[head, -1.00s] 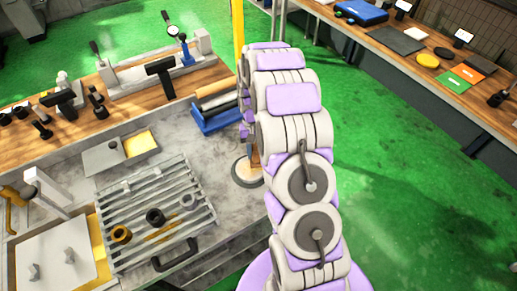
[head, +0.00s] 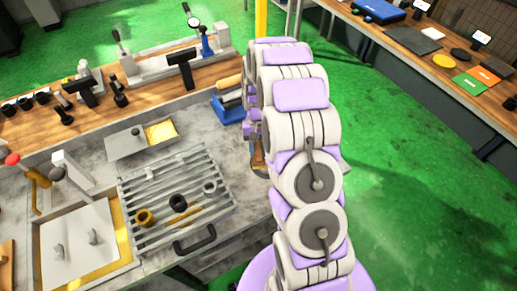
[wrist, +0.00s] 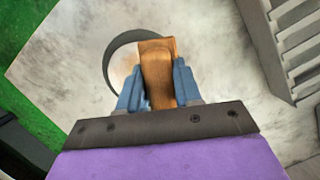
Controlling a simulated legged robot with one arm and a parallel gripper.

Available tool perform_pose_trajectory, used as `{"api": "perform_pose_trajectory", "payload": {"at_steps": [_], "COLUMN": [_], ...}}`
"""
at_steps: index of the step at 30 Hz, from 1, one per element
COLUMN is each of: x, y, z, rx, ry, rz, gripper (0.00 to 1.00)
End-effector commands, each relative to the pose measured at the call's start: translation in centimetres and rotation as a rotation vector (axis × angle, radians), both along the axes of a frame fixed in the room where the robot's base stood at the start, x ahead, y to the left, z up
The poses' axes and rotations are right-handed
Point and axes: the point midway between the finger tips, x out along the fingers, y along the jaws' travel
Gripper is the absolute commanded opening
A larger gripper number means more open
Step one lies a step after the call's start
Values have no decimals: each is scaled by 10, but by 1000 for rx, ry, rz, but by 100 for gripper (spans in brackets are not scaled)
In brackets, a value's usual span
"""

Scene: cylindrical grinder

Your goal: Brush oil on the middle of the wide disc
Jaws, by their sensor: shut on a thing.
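My gripper (wrist: 157,88) is shut on the brush, whose wooden handle (wrist: 157,65) stands between the blue fingers in the wrist view. The brush's bristles are hidden below the handle. The wide disc (wrist: 113,52) shows behind the brush as a dark curved rim around a pale face, on the grey table. The brush covers part of the disc, and I cannot tell whether they touch. In the head view my arm hides the gripper and most of the disc; a bit of brown handle (head: 258,158) shows at the arm's left edge.
A slatted rack (head: 150,186) with several rings stands left of my arm; its edge is at the right in the wrist view. Behind it are a lidded tray (head: 122,145) and a blue stand (head: 228,108). Green floor (head: 415,190) is clear on the right.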

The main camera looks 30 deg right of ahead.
Motion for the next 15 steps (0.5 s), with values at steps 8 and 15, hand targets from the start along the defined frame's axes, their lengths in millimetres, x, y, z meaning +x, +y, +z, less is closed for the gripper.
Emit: {"api": "perform_pose_trajectory", "payload": {"at_steps": [8, 15], "x": [-1, -4], "y": [0, 5], "z": [27, 48], "rx": [0, -2], "ry": [-3, 1], "rz": [1, 2], "gripper": [0, 0]}}
